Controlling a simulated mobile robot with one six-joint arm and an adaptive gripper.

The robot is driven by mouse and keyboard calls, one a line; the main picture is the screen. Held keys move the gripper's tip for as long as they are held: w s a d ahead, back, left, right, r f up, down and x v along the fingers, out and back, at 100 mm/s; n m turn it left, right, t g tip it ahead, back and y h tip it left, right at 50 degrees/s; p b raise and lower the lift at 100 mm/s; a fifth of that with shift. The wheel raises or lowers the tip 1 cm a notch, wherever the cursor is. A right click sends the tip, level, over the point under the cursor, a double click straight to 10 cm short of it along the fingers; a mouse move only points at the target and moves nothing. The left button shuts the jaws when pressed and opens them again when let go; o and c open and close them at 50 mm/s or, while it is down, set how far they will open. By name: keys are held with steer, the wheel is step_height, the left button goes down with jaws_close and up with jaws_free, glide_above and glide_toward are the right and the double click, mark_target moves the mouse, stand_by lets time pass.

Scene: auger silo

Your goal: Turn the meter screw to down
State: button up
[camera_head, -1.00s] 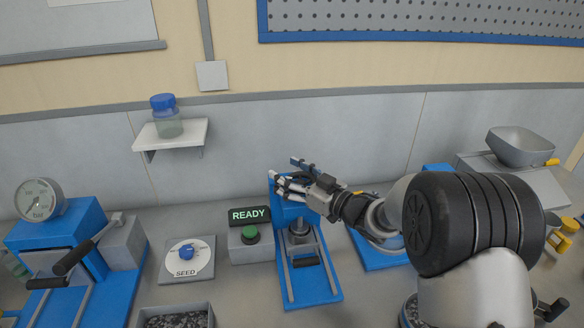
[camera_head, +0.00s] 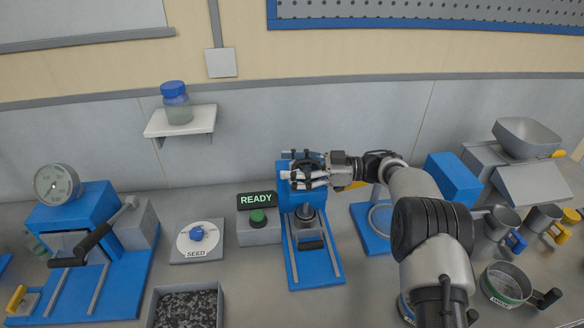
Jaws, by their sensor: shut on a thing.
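My gripper (camera_head: 306,170) is at the upper part of a blue stand (camera_head: 326,272), fingers pointing left. It is shut on a part there, mostly hidden by the fingers. I cannot tell for certain whether this part is the meter screw or which way it points. Below my gripper, the stand carries a grey cylindrical piece (camera_head: 306,213) and a dark handle (camera_head: 311,245) between two rails.
A lit READY sign (camera_head: 257,199) and green button (camera_head: 258,216) stand just left of the blue stand. Further left are a lever press with a gauge (camera_head: 57,184) and a bin of dark grains (camera_head: 187,308). Cups (camera_head: 500,223) and a sieve (camera_head: 507,285) stand at right.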

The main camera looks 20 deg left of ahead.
mark_target(321, 167)
steer(key=shift+s+n+g+h, duration=0.15)
steer(key=shift+n+g+h, duration=0.2)
steer(key=shift+g, duration=0.25)
steer(key=o, duration=1.2)
steer(key=shift+d, duration=0.1)
steer(key=v, duration=0.6)
steer(key=shift+f, duration=0.1)
steer(key=shift+w+d, duration=0.3)
steer(key=shift+d, duration=0.35)
steer(key=shift+o, duration=0.5)
